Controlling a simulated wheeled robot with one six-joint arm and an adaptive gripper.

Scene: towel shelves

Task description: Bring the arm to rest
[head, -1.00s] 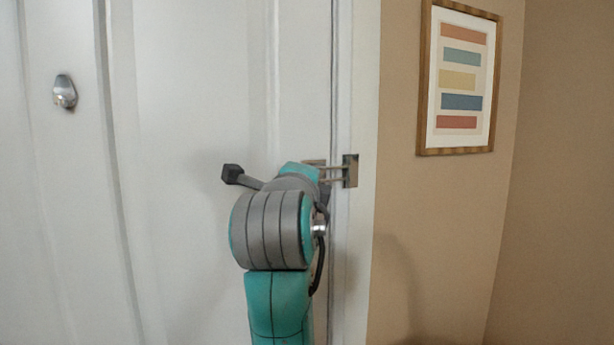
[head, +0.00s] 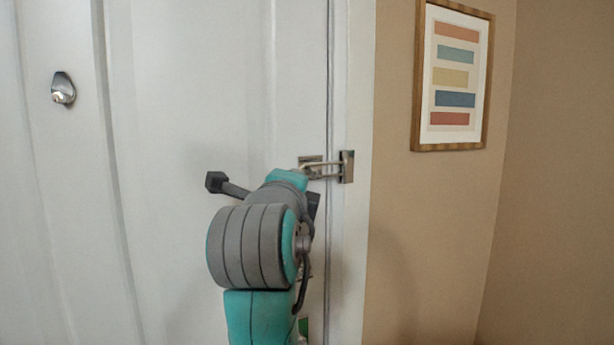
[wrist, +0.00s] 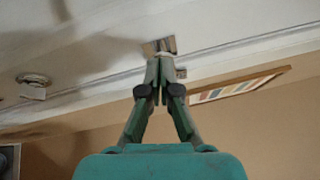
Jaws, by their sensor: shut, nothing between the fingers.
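In the wrist view my gripper (wrist: 157,72) is shut, its two dark green fingers meeting at the tips with nothing between them. The tips overlap the metal door latch (wrist: 159,45) in the picture; I cannot tell whether they touch it. In the head view my teal and grey arm (head: 250,250) is raised in front of the white door, and my gripper cannot be made out there. The latch (head: 346,166) shows on the door frame just right of the arm's upper end, with its bar reaching left to the door.
The white door (head: 170,130) fills the left and looks closed. A silver knob (head: 63,88) sits at its upper left. A framed striped picture (head: 453,76) hangs on the tan wall (head: 430,230) to the right. The space before that wall looks free.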

